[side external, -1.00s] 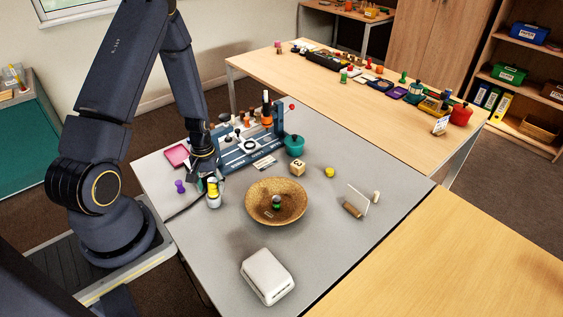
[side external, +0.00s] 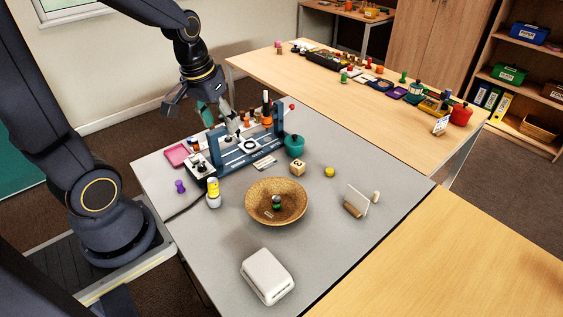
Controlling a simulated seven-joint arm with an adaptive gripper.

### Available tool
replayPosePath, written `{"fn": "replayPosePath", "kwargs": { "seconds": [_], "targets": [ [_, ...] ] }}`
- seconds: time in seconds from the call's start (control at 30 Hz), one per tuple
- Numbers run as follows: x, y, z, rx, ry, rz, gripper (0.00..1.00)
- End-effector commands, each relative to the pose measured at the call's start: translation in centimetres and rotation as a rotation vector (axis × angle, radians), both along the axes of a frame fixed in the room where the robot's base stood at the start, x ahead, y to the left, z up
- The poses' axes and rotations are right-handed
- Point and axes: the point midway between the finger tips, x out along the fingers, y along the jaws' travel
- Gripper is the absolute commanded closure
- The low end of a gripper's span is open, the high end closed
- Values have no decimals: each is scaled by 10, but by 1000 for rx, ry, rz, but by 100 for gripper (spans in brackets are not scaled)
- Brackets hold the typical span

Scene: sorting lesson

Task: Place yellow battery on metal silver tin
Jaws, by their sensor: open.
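The yellow battery (side external: 213,187) stands upright on top of the small silver tin (side external: 213,202) at the left of the grey table. The battery and tin look in contact, one above the other. My gripper (side external: 222,125) is open with nothing seen between its fingers. It hangs above and behind the battery, in front of the wall and over the blue rack, clear of the battery and tin.
A blue rack (side external: 230,158) with upright pieces stands behind the tin. A purple peg (side external: 180,186) and a pink tray (side external: 177,154) are to the left. A woven bowl (side external: 262,208), a teal pot (side external: 295,146) and a white box (side external: 258,268) are also on the table. The front right is clear.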

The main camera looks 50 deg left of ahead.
Motion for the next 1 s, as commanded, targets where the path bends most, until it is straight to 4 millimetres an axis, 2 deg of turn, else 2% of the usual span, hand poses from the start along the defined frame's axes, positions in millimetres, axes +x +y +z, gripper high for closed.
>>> {"fn": "replayPosePath", "kwargs": {
  "seconds": [0.03,0.1,0.2,0.3,0.5,1.0],
  "targets": [
    [-8,-19,24,21,-58,-74,42],
    [-22,-40,47,41,-115,-159,42],
    [-43,-62,69,62,-184,-260,42],
    [-60,-76,81,75,-233,-328,42],
    [-73,-84,88,84,-267,-378,42],
    [-72,-83,88,85,-268,-375,42]
  ]
}}
